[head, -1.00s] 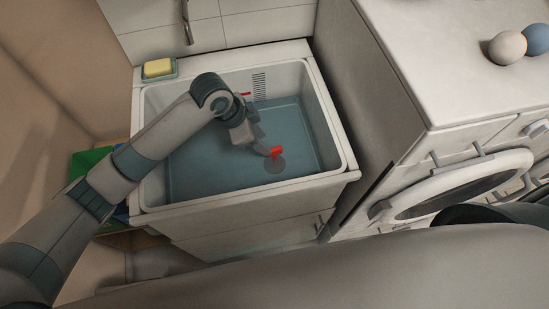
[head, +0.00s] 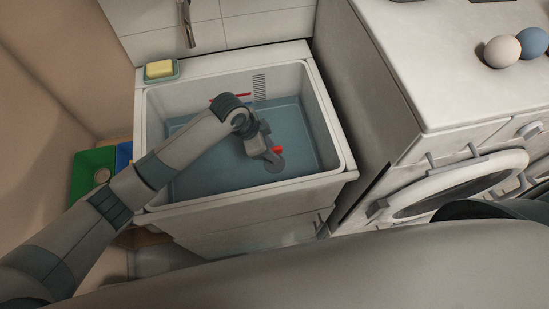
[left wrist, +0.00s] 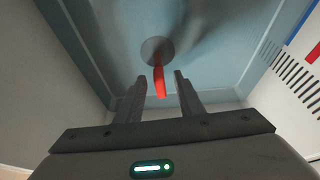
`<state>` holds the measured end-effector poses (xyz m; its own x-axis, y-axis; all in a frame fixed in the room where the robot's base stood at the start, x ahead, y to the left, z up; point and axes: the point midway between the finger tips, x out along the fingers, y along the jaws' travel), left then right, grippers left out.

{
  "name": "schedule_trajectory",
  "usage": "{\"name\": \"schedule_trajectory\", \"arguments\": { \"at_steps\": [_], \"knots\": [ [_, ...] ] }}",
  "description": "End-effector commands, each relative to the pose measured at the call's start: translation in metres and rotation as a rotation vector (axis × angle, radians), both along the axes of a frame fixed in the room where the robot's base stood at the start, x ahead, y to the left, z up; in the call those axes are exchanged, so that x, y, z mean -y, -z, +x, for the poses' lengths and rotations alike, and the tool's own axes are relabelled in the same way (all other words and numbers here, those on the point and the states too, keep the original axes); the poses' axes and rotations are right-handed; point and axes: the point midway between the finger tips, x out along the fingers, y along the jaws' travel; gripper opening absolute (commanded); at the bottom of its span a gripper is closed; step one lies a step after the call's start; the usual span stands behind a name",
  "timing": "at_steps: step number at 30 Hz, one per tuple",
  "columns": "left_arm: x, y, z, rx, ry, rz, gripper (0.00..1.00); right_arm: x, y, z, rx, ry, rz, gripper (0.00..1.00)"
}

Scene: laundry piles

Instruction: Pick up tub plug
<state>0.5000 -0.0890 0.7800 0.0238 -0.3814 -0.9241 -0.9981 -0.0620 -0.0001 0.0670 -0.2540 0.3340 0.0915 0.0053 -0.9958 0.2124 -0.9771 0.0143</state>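The tub plug is a grey disc (head: 275,163) with an upright red handle (head: 278,150), low in the white sink tub, toward its front right. In the left wrist view its disc (left wrist: 153,45) and red handle (left wrist: 159,82) show ahead of my gripper. My left gripper (left wrist: 160,86) is open, one finger on each side of the red handle, with gaps visible on both sides. In the head view my left gripper (head: 271,156) reaches down into the tub and partly covers the plug. My right gripper is not in view.
The tub's white rim (head: 343,130) surrounds the gripper. A yellow soap in a green dish (head: 161,70) sits on the back left corner. A washing machine (head: 425,85) stands right, with a white ball (head: 502,51) and blue ball (head: 534,43) on top. A green bin (head: 88,168) is left.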

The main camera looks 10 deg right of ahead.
Motion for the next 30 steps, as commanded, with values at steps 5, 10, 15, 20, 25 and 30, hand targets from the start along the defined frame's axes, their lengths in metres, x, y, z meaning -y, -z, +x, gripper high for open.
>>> {"name": "schedule_trajectory", "arguments": {
  "at_steps": [5, 10, 15, 20, 25, 30],
  "knots": [
    [0.009, 0.018, -0.001, -0.003, 0.0, 0.0, 0.34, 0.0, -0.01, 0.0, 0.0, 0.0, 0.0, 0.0],
    [0.013, 0.03, 0.0, 0.0, -0.001, 0.0, 0.34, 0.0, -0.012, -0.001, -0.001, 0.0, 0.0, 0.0],
    [0.014, 0.032, 0.0, 0.0, 0.0, 0.0, 0.34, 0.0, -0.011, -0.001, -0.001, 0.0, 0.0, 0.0],
    [0.014, 0.032, 0.0, 0.0, 0.0, 0.0, 0.34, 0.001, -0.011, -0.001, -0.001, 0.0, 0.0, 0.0],
    [0.013, 0.031, 0.0, 0.0, 0.0, 0.0, 0.32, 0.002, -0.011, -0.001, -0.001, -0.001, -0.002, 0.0],
    [0.013, 0.031, 0.0, 0.0, 0.0, 0.0, 0.0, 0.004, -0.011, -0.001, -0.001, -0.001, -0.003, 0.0]
  ]
}}
